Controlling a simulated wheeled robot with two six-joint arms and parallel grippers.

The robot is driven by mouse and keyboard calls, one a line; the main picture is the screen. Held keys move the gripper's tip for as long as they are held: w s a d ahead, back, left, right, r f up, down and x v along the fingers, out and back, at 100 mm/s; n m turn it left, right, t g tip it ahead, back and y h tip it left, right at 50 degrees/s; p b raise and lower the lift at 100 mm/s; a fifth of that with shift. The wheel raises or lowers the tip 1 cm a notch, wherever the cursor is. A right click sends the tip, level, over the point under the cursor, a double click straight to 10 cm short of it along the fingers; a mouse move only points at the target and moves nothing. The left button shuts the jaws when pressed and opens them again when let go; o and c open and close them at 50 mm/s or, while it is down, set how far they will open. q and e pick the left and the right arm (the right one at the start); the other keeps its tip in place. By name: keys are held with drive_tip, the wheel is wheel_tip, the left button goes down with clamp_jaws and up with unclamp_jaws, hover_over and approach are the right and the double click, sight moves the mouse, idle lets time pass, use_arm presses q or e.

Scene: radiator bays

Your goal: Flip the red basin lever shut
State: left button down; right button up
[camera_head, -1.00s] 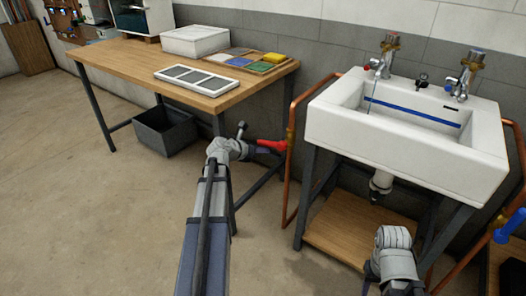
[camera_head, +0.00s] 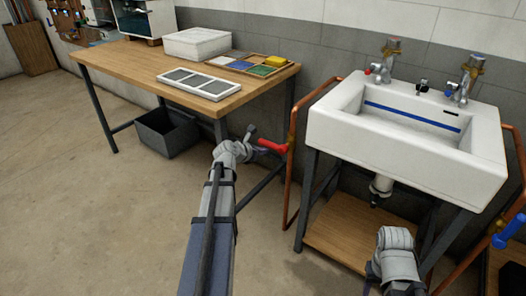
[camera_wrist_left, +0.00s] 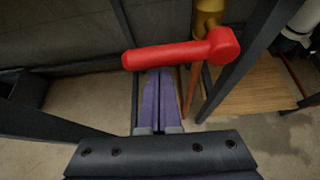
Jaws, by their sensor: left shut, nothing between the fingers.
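The red basin lever (camera_head: 272,147) sits on a brass valve on the copper pipe left of the basin (camera_head: 400,155). In the left wrist view the lever (camera_wrist_left: 175,54) lies crosswise to the pipe, its handle reaching left from the brass valve body (camera_wrist_left: 208,22). My left gripper (camera_head: 258,151) is at the lever, partly hidden by its own wrist in the head view. In the left wrist view its purple fingers (camera_wrist_left: 161,85) are shut and empty, tips at the handle's near side; I cannot tell whether they touch. My right wrist shows low right; its fingers are hidden.
A wooden workbench (camera_head: 150,75) with a grey bin (camera_head: 165,135) beneath stands left. The basin's dark legs and wooden shelf (camera_head: 345,238) are close right of the lever. A blue lever (camera_head: 508,232) is at the far right. The floor in front is clear.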

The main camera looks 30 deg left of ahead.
use_arm(q)
drive_tip(key=s+r+p, duration=0.1)
drive_tip(key=s+p, duration=0.1)
drive_tip(key=s, duration=0.7)
drive_tip(key=shift+s+a+r, duration=0.15)
drive_tip(key=shift+a+r, duration=0.25)
